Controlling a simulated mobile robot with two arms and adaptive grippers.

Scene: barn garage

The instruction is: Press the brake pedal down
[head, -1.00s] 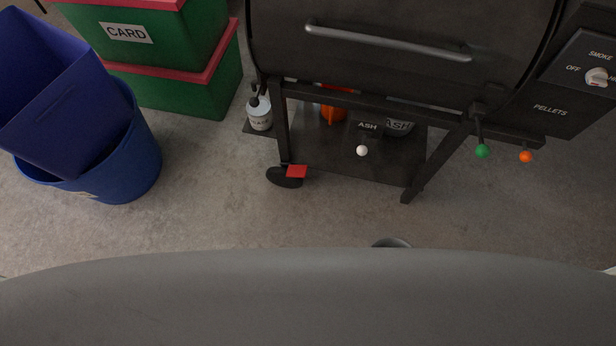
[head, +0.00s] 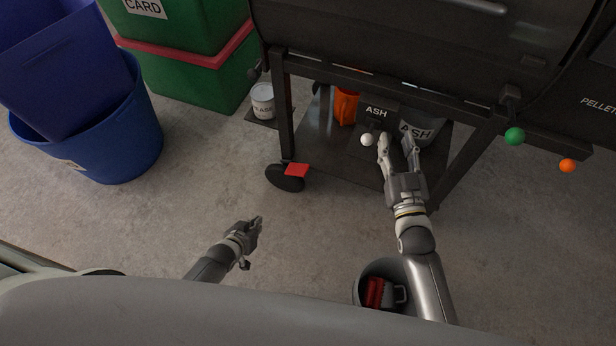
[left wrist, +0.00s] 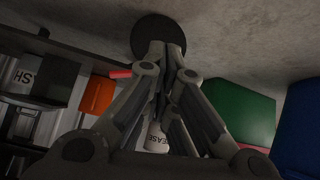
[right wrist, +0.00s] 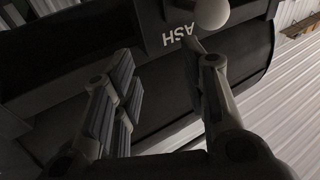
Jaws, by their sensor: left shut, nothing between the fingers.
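The brake pedal (head: 296,169) is a small red plate beside the black caster wheel (head: 285,180) at the foot of the grill's left leg. It stands out level or slightly raised; I cannot tell which. In the left wrist view, the red pedal (left wrist: 120,73) shows just left of my fingers, with the black wheel (left wrist: 158,30) beyond the tips. My left gripper (head: 258,221) is shut and empty, apart from the pedal, below and left of it in the head view. My right gripper (head: 396,137) is open and empty, near the white knob (head: 367,140) under the grill.
The grill's lower shelf (head: 318,145) holds an orange container (head: 346,107) and an ASH bucket (head: 422,128). Blue bins (head: 120,145) and green boxes (head: 190,75) stand at left. A bucket (head: 364,284) sits below my right arm. Floor around the wheel is clear.

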